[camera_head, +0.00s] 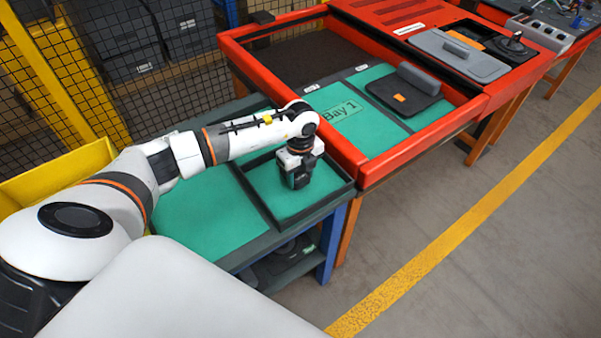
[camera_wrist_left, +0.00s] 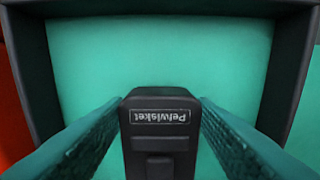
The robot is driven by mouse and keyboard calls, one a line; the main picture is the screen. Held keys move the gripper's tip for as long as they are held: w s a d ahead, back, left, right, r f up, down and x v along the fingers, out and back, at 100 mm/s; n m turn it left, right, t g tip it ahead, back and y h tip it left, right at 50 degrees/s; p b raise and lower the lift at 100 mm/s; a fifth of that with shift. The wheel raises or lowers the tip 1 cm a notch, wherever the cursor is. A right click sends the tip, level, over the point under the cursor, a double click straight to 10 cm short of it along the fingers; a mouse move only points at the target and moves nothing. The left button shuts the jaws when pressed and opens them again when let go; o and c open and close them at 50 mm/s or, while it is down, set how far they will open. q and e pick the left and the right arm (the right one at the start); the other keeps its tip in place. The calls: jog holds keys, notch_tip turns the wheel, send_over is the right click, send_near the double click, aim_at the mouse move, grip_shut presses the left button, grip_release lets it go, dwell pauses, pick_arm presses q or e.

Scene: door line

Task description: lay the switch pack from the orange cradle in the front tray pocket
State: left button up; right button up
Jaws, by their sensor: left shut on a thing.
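My left gripper (camera_head: 299,178) reaches down over a black-rimmed tray pocket (camera_head: 268,181) with a green floor. It is shut on a dark switch pack (camera_wrist_left: 160,140), which stands between the two teal fingers in the left wrist view. The pack has a pale-framed label near its top. In the wrist view the green pocket floor (camera_wrist_left: 160,55) spreads around the pack, with dark walls at the far side and both sides. Whether the pack touches the floor I cannot tell. My right gripper is not in view. I cannot clearly make out an orange cradle.
A red-framed station (camera_head: 375,168) marked Bay 1 adjoins the bench's right side, its raised edge close to my gripper. A dark plate with a handle (camera_head: 404,92) and a grey lid (camera_head: 458,55) lie there. A yellow bin (camera_head: 60,172) and mesh fence stand left. The green bench mat (camera_head: 200,215) is clear.

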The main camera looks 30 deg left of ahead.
pick_arm(q)
jog(key=shift+f+b, duration=0.4)
jog(key=shift+f, duration=0.2)
dwell(0.3)
jog(key=o, duration=1.6)
jog(key=shift+c, duration=0.2)
notch_tip(320, 180, up, 12)
jog(key=b, duration=0.1)
